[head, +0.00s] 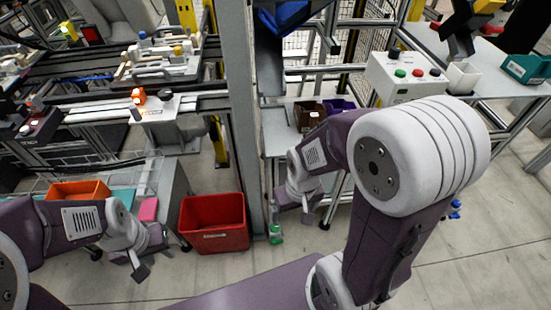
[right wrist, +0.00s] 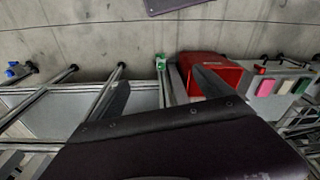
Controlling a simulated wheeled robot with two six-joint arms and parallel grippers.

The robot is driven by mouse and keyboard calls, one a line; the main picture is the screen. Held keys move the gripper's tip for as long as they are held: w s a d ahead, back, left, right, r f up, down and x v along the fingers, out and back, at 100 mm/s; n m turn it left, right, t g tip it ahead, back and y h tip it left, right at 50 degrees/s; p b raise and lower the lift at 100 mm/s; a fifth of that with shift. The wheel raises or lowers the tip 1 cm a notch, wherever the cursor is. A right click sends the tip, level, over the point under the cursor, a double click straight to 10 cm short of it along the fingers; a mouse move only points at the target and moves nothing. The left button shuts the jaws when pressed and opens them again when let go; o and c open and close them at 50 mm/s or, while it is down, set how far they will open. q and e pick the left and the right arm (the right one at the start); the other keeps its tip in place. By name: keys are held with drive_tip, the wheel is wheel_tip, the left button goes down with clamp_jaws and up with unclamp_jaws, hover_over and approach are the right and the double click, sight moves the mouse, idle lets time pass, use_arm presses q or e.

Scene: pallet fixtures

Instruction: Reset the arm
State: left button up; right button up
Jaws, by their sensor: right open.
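My right arm reaches in from the right of the head view, with its large white and purple joints in front. My right gripper (head: 310,215) is over the floor in front of the grey post. In the right wrist view its two dark fingers (right wrist: 163,92) stand wide apart with nothing between them. My left arm comes in from the left edge of the head view. My left gripper (head: 150,258) hangs to the left of the red crate, above the floor. Its fingers are small and dark, and I cannot tell how far apart they are. I see nothing held in it.
A red crate (head: 214,228) stands on the floor between the grippers and also shows in the right wrist view (right wrist: 232,72). A tall grey post (head: 241,110) rises behind it. An orange bin (head: 80,190) is at left. A button box (head: 405,78) is at right. Front floor looks clear.

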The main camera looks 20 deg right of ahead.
wheel_tip(320, 180, up, 20)
drive_tip(key=p, duration=1.8)
drive_tip(key=shift+f, duration=0.35)
drive_tip(key=shift+c, duration=0.6)
drive_tip(key=shift+f, duration=0.25)
drive_tip(key=c, duration=0.6)
drive_tip(key=shift+c, duration=0.2)
